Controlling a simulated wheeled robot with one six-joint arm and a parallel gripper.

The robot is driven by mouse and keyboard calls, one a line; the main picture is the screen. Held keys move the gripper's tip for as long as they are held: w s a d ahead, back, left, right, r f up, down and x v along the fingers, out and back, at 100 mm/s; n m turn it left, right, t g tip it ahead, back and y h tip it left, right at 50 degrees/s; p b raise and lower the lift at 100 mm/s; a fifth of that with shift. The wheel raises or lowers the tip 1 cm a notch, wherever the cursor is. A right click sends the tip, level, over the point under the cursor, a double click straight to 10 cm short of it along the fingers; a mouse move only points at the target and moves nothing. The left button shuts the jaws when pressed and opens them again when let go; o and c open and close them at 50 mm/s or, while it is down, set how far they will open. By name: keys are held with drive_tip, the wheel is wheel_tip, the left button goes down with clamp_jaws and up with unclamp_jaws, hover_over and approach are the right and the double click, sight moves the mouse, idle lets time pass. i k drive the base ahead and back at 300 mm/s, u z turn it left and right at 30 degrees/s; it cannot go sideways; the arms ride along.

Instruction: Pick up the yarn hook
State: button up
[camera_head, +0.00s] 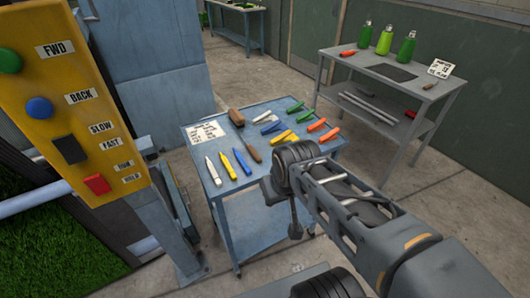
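A blue cart (205,178) stands in the middle of the head view with hand tools on its top. A slim tool with a brown wooden handle (253,150) lies near the cart's middle; it may be the yarn hook, but its tip is too small to make out. My arm reaches in from the lower right, its dark wrist over the cart's front right part. My gripper (281,196) appears as dark parts below the wrist at the cart's front edge. Its fingers are not clear, and I cannot see anything held. The arm hides part of the cart top.
The cart also carries a brown brush (236,117), a white card (207,132), white, blue and yellow pens (228,165), and green, yellow and orange tools (284,137). A yellow button panel (70,110) stands close at left. A grey shelf table (385,75) with green bottles stands behind right.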

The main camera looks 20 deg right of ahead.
sight(254, 154)
drive_tip(key=z, duration=0.05)
drive_tip(key=i, duration=0.45)
drive_tip(key=u, duration=3.25)
drive_tip(key=k, duration=1)
drive_tip(key=z, duration=1.3)
